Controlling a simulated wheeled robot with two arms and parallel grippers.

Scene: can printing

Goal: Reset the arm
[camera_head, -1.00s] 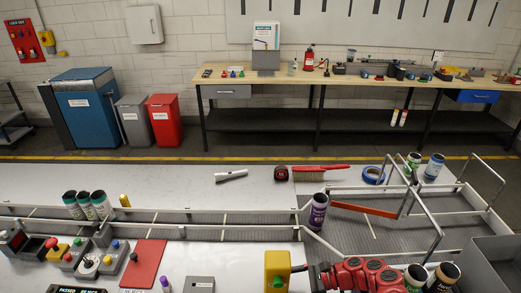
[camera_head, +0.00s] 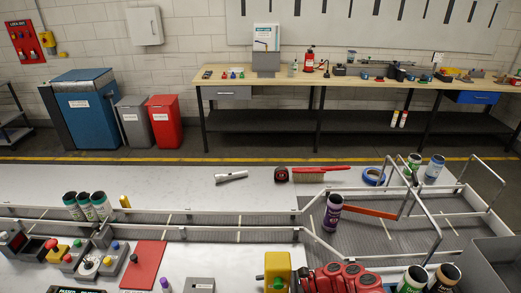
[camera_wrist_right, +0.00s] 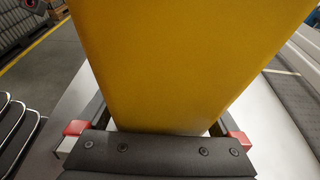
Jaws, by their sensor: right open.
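In the right wrist view my right gripper (camera_wrist_right: 157,133) is open. Its two red-tipped fingers stand wide apart, on either side of a large yellow surface (camera_wrist_right: 185,60) that fills the middle of the view. I cannot tell whether the fingers touch it. In the head view a yellow box with a green button (camera_head: 276,272) stands at the bottom middle, beside a red ribbed device (camera_head: 345,278). No gripper can be made out there, and my left gripper is out of view.
A purple can (camera_head: 332,212) stands upright on the railed conveyor (camera_head: 240,232), near an orange diverter bar (camera_head: 370,212). Several cans stand at left, far right and bottom right. A brush (camera_head: 318,174), tape measure (camera_head: 281,174) and blue tape roll (camera_head: 373,176) lie on the white table behind.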

